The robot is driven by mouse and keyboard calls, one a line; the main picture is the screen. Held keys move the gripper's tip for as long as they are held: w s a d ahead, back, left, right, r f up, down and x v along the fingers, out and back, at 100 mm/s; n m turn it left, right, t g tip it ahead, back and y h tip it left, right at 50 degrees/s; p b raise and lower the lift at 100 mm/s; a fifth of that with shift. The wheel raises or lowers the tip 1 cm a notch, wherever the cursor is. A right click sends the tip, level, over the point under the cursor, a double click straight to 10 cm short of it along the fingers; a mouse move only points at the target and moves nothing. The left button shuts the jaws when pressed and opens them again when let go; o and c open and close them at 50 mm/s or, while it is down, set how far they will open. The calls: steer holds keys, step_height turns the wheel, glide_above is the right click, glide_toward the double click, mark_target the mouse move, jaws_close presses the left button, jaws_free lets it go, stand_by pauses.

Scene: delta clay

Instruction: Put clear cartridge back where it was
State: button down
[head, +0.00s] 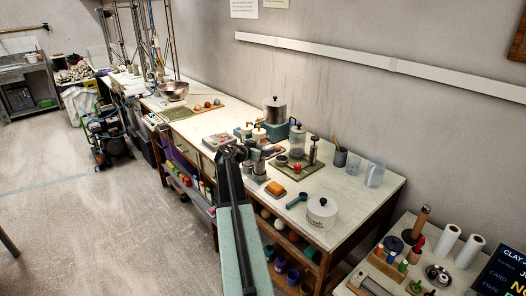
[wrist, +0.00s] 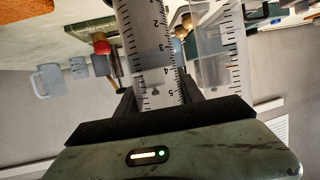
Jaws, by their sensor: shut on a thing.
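My gripper (head: 232,154) reaches out over the long worktable (head: 345,205), near its front edge. In the wrist view my gripper (wrist: 165,88) is shut on a clear cartridge (wrist: 150,45) with dark scale marks and numbers. The cartridge runs up out of the top of that picture. A second clear, scale-marked piece (wrist: 222,55) stands just right of it; I cannot tell whether it is separate. In the head view the held cartridge is too small and dark to make out.

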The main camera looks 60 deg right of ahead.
steer(key=shift+f+b, duration=0.55)
steer(key=c, duration=0.7)
jaws_free()
steer(key=shift+o, duration=0.2)
steer(key=s+p+v, duration=0.1)
steer(key=p+v, duration=0.1)
steer(key=v, duration=0.5)
steer(key=shift+w+a, duration=0.4)
steer(key=shift+w, duration=0.1)
steer(key=shift+r, duration=0.1)
